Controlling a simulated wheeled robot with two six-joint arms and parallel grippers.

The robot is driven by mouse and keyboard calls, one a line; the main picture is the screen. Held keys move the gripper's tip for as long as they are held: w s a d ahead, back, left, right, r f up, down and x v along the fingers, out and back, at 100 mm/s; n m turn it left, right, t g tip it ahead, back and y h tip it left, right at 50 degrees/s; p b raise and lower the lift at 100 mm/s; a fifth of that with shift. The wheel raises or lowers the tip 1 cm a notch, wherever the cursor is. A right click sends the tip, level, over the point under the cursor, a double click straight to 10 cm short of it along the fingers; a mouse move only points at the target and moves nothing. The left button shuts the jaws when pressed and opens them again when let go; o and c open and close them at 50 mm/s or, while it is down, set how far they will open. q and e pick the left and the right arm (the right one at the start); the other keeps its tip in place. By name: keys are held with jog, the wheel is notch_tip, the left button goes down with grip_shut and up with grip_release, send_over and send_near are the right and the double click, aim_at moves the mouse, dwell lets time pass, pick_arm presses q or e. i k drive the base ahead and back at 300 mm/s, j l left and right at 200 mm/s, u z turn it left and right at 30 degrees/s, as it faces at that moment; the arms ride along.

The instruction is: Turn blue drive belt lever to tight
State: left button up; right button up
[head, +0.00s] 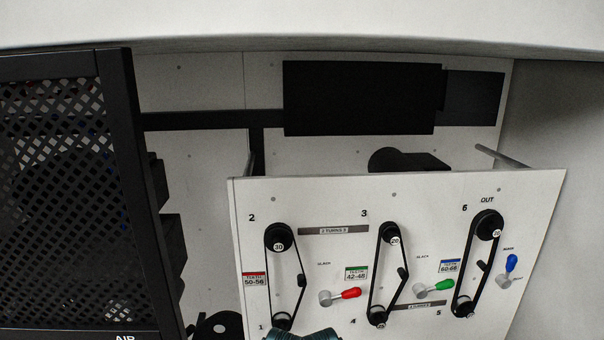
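The blue drive belt lever (511,263) is at the right side of the white panel (350,195) in the head view. Its blue handle points up and slightly right from a grey pivot (504,280). Small labels stand above and below it, too small to read surely. The drive belt (468,262) beside it runs around an upper pulley marked OUT and a lower pulley, with a black idler (483,266) at its right run. Neither gripper can be made out. A dark rounded part (303,334) is cut off at the bottom edge; I cannot tell what it is.
A red lever (350,293) and a green lever (442,286) point right beside their own belts (269,280) (377,275). A black mesh guard (65,190) fills the left. A wall stands right of the panel. The space around the blue lever looks clear.

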aim_at(503, 281)
jog(key=z, duration=1.35)
jog(key=k+l, duration=0.05)
